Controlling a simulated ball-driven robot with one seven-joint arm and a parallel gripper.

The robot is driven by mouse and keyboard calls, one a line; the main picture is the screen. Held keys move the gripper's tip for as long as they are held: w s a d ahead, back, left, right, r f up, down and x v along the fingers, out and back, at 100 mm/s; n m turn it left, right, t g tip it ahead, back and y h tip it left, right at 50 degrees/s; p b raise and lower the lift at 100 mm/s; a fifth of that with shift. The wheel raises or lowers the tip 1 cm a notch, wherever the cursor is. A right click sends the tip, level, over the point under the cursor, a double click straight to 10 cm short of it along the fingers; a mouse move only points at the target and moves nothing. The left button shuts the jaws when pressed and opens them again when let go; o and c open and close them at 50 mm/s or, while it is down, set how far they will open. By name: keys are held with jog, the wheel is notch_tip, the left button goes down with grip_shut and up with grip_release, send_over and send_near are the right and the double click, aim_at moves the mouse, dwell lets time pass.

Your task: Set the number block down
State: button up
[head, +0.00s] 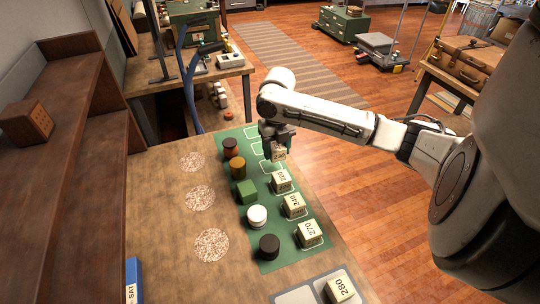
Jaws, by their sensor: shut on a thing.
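My gripper (277,142) points down over the far right part of the green mat (268,208). It is shut on a cream number block (279,155), whose number is too small to read. The block is at or just above a white-outlined space; I cannot tell whether it touches the mat. Nearer along the mat's right column stand more cream number blocks: one that seems to read 220 (281,181), one reading 240 (293,206) and one reading 270 (309,234). Another, reading 280 (341,290), lies in a grey tray (294,296) at the near edge.
The mat's left column holds a dark brown piece (230,149), an amber piece (237,166), a green cube (246,192), a white round piece (257,215) and a black one (269,246). Speckled discs (211,245) lie left. Brown shelving (75,110) borders the left side.

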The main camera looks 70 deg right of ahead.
aim_at(271, 165)
jog(key=w+f, duration=0.1)
jog(key=w+d+f, duration=0.1)
jog(key=f, duration=0.1)
jog(key=shift+w+d, duration=0.1)
jog(key=shift+d, duration=0.05)
jog(key=shift+w+f+p, duration=0.1)
jog(key=shift+f+p, duration=0.55)
jog(key=shift+f, duration=1.05)
jog(key=o, duration=1)
notch_tip(271, 165, up, 12)
jog(key=shift+r+b, duration=0.1)
jog(key=shift+b, duration=0.9)
